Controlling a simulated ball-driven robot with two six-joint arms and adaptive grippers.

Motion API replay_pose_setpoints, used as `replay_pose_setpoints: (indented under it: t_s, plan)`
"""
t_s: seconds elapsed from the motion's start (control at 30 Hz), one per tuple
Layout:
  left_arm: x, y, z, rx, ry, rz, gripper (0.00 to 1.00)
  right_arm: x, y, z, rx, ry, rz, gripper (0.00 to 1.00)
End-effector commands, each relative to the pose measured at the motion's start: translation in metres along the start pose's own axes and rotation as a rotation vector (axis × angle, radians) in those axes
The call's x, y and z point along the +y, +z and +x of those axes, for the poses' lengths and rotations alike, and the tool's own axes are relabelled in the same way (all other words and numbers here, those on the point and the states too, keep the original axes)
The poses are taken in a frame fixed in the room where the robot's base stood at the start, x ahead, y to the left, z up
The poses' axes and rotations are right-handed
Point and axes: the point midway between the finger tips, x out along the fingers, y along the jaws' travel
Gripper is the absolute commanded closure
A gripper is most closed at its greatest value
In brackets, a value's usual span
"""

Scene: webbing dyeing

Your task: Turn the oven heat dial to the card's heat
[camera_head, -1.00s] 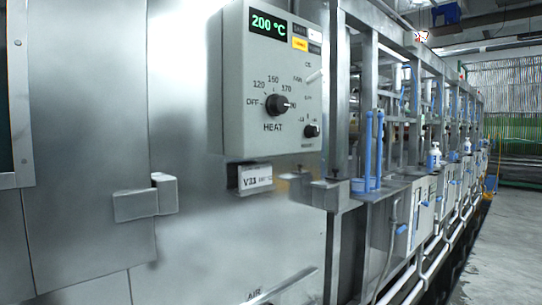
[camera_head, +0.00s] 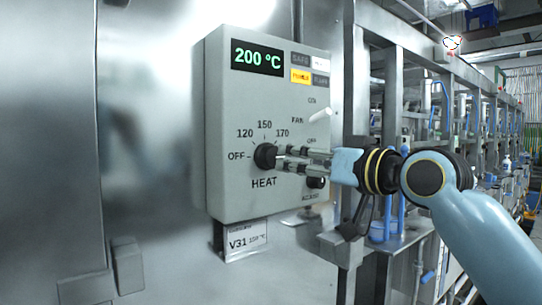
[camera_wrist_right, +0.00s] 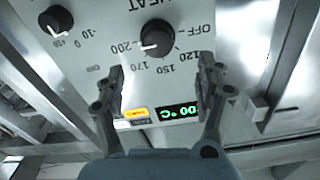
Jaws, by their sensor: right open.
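The black heat dial (camera_head: 265,156) sits on the front of the grey control box (camera_head: 222,130). It also shows in the right wrist view (camera_wrist_right: 157,34), where its white mark points toward 200. The green display (camera_head: 257,57) reads 200 °C. The card (camera_head: 246,240) below the box reads V31 and what looks like 150 °C. My right gripper (camera_head: 283,158) is open, its fingers reaching from the right to the dial. In the right wrist view the dial lies beyond and between the open fingertips (camera_wrist_right: 162,70); contact is not clear. My left gripper is out of view.
A smaller black knob (camera_head: 316,182) is below and right of the heat dial, close to my right gripper. A white fan switch (camera_head: 321,114) stands out above the fingers. A metal bracket (camera_head: 125,265) juts from the door at lower left.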

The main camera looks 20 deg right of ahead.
Motion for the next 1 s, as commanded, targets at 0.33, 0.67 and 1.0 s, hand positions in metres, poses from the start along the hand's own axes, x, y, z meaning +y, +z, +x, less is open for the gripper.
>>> replay_pose_setpoints:
  t_s: [0.33, 0.67, 1.0]
  plan:
    - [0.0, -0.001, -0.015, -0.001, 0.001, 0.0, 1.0, -0.001, 0.0, 0.068, -0.003, -0.001, 0.005, 0.28]
    - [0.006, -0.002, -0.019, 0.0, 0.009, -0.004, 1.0, 0.0, 0.002, 0.096, -0.003, 0.0, 0.001, 0.28]
    - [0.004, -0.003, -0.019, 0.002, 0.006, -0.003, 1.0, 0.0, 0.003, 0.096, -0.003, 0.0, 0.001, 0.44]
